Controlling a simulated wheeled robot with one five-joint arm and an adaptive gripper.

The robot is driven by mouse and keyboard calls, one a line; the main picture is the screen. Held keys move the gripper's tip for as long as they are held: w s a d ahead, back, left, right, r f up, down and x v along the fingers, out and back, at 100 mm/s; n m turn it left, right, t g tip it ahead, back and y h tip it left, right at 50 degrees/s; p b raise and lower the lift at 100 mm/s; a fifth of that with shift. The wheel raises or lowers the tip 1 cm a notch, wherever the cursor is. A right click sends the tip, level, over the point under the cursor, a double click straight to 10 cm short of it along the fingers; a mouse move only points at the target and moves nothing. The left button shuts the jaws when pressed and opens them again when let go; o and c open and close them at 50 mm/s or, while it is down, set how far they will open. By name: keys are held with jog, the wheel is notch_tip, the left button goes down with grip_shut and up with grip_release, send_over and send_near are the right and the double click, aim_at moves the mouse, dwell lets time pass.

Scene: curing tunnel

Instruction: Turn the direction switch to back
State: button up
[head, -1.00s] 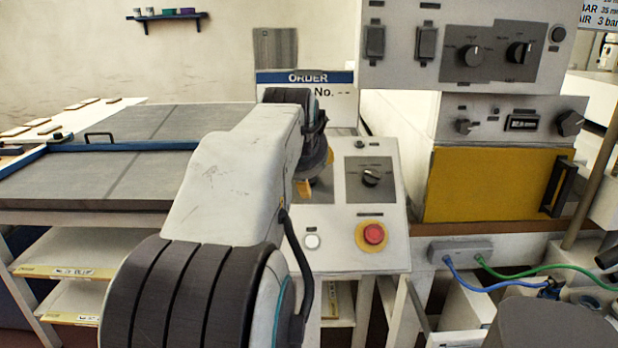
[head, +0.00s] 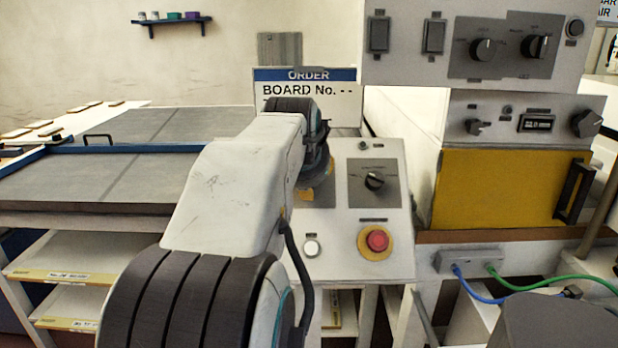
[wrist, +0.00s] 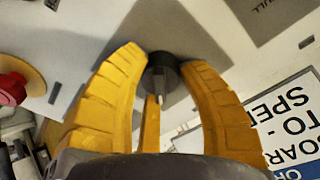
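My gripper (wrist: 165,62) has several yellow fingers spread around a dark round knob (wrist: 162,80) on a grey plate (wrist: 190,25) in the wrist view. Two fingertips overlap the knob's sides; I cannot tell whether they press on it. In the head view my gripper (head: 306,193) is in front of the left grey plate (head: 322,193) of a sloping white panel, and its knob is hidden there. A second knob (head: 374,181) on the plate to the right stands clear of the gripper. The labels are too small to read.
A red button (head: 377,240) on a yellow base and a white button (head: 311,246) lie low on the panel. The order board (head: 300,90) stands behind. A yellow-doored unit (head: 510,190) with upper controls is to the right, a grey table (head: 100,180) to the left.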

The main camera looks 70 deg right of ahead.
jog(key=shift+r, duration=0.15)
jog(key=c, duration=0.6)
jog(key=shift+w+n+b, duration=0.1)
jog(key=shift+n+b, duration=0.2)
jog(key=shift+n, duration=1.2)
grip_shut()
jog(key=shift+h, duration=0.3)
jog(key=o, duration=1.2)
grip_release()
jog(key=v, duration=1.1)
jog(key=shift+a+r, duration=0.25)
